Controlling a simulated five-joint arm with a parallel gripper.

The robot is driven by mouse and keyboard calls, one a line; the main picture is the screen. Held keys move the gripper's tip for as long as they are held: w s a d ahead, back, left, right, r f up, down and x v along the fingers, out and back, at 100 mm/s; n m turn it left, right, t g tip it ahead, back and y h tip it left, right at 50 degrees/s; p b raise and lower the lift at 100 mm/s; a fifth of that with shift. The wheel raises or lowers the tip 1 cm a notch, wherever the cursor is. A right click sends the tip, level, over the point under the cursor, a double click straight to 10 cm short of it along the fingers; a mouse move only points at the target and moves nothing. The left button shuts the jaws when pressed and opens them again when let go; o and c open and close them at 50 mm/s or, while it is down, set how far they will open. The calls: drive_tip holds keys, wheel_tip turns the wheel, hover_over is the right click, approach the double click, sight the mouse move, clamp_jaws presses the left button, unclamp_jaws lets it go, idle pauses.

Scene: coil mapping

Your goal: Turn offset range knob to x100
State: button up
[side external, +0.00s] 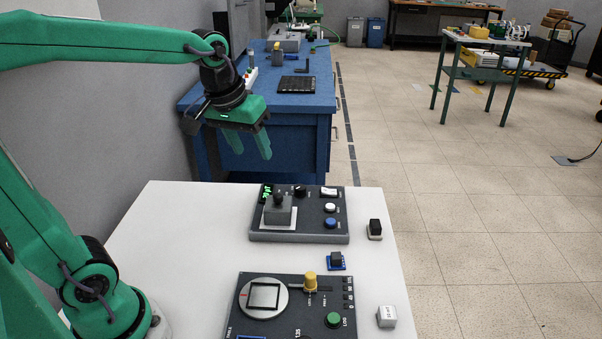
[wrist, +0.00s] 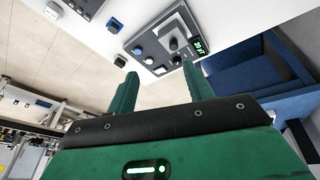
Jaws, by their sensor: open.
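A dark control panel (side external: 300,238) stands at the back of the white table, with a green display (side external: 266,193) at its back left. A small black knob (side external: 300,190) is on the panel's back edge; it also shows in the wrist view (wrist: 176,60). A grey block with a dark upright knob (side external: 279,203) sits at the panel's left. Labels are too small to read, so I cannot tell the range setting. My gripper (side external: 250,152) is open and empty, above and behind the panel. In the wrist view its fingers (wrist: 160,72) point towards the panel, apart from it.
A white button (side external: 330,208) and a blue button (side external: 331,223) are at the panel's right. A second panel (side external: 290,310) with a yellow knob (side external: 310,281) lies nearer. Small blocks (side external: 375,229) stand along the right edge. A blue workbench (side external: 280,102) stands behind the table.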

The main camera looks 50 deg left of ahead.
drive_tip(key=w+a+f+n+g, duration=0.1)
drive_tip(key=w+a+f+n, duration=0.1)
drive_tip(key=w, duration=0.4)
drive_tip(key=w+a+f+n+g, duration=0.1)
drive_tip(key=w+a+f+n, duration=0.1)
drive_tip(key=w, duration=0.3)
drive_tip(key=n+g, duration=0.2)
drive_tip(key=n, duration=0.2)
hover_over(300, 187)
wheel_tip(300, 187, down, 11)
drive_tip(key=shift+w+f, duration=0.1)
drive_tip(key=shift+f, duration=0.1)
drive_tip(key=shift+f, duration=3.9)
drive_tip(key=c, duration=1)
